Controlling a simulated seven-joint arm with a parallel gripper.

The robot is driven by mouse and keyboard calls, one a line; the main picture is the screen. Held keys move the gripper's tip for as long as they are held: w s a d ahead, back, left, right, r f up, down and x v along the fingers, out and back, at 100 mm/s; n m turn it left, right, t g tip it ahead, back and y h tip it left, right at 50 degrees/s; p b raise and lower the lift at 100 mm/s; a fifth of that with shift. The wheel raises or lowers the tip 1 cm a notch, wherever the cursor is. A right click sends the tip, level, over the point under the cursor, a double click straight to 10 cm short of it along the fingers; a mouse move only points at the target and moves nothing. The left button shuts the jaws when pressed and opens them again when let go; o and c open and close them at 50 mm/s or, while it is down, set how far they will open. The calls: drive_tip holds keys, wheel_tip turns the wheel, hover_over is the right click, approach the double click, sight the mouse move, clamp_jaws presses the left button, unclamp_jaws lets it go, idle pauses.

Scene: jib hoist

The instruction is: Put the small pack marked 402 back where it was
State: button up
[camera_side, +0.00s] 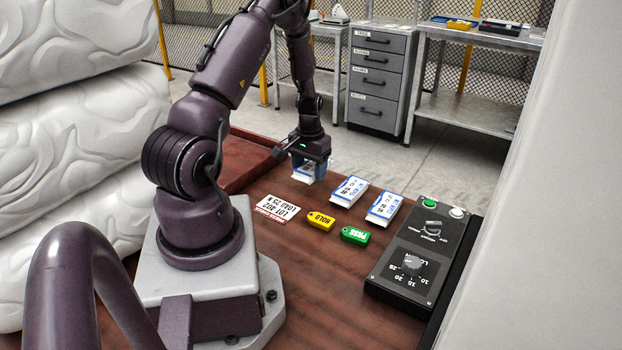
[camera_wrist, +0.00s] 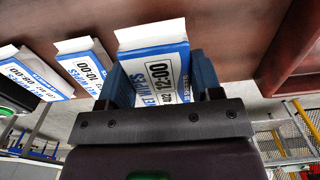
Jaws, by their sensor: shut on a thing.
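My gripper (camera_side: 309,160) is shut on a small white and blue pack (camera_side: 304,174). In the wrist view, my gripper (camera_wrist: 158,64) has one finger on each side of this pack (camera_wrist: 155,48), whose label reads 12:00, with 02 legible in the smaller print. Two similar packs stand to its right in the side view: a middle one (camera_side: 349,191) and a right one (camera_side: 384,208). In the wrist view they read 10:00 (camera_wrist: 84,62) and 08:00 (camera_wrist: 25,72). I cannot tell whether the held pack touches the table.
A card reading LOT 402, LOAD 75 N (camera_side: 277,208) lies on the brown table (camera_side: 330,275). A yellow HOLD tag (camera_side: 320,220) and a green PASS tag (camera_side: 355,236) lie near it. A black control box (camera_side: 415,262) stands at the right.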

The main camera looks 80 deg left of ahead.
sight(311, 188)
drive_tip(key=shift+w+a+f, duration=0.15)
drive_tip(key=shift+a+f, duration=0.05)
drive_tip(key=shift+f, duration=0.1)
drive_tip(key=shift+w+a+f, duration=0.15)
drive_tip(key=shift+f, duration=1.55)
drive_tip(key=shift+f, duration=0.15)
drive_tip(key=o, duration=1)
